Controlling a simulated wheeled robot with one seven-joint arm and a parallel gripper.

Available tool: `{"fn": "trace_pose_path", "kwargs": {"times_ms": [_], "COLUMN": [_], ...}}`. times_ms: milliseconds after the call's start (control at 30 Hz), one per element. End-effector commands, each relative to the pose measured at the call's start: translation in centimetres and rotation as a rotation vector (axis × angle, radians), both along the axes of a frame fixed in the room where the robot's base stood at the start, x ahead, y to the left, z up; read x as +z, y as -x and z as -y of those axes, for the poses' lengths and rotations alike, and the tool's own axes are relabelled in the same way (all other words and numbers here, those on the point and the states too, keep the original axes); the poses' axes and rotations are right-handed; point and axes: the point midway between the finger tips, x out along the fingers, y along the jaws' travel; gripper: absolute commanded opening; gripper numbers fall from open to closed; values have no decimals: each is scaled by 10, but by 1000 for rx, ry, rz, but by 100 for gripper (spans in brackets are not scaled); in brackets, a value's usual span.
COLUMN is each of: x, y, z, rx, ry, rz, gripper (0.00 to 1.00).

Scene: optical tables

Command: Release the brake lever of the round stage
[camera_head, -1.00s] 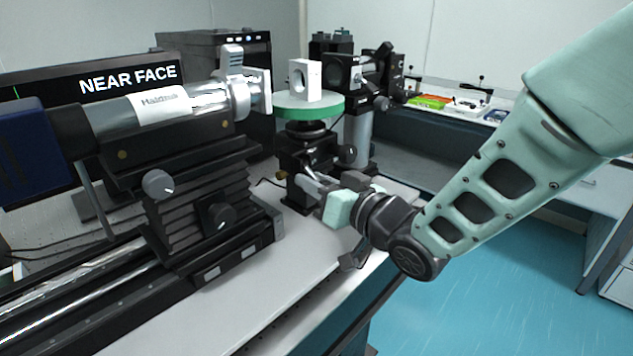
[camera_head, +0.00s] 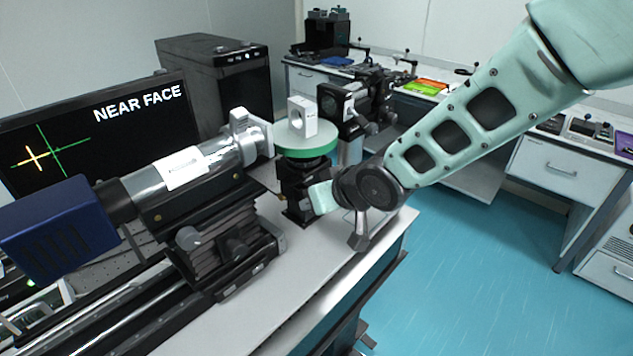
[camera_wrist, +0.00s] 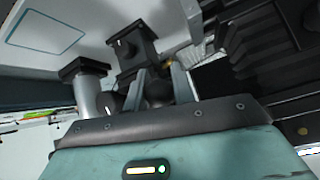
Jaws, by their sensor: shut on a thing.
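The round stage (camera_head: 306,151) has a green rim and a pale top, and stands on a black post mount (camera_head: 296,190) in the head view. A white block with a round hole (camera_head: 302,117) sits on it. My gripper (camera_wrist: 160,78) reaches the mount below the disc from the right. In the wrist view its two grey fingers are close around a dark part among the mount's black pieces, which I take to be the brake lever. The lever's shape and angle cannot be made out. In the head view my wrist hides the fingertips.
A silver tube (camera_head: 205,166) on a black stepped carriage (camera_head: 225,255) stands left of the stage. A black optic mount (camera_head: 345,105) is close behind it. The monitor (camera_head: 70,135) shows a yellow cross and a green cross apart, under "NEAR FACE". Blue floor is clear at right.

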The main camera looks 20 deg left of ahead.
Motion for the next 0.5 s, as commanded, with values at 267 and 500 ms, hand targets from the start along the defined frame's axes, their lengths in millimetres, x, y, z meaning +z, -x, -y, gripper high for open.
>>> {"fn": "trace_pose_path", "kwargs": {"times_ms": [267, 500], "x": [12, 12], "y": [-1, -1], "z": [-2, -3], "rx": [0, 0], "ry": [171, 251], "rz": [-71, -103], "gripper": [2, 2]}}
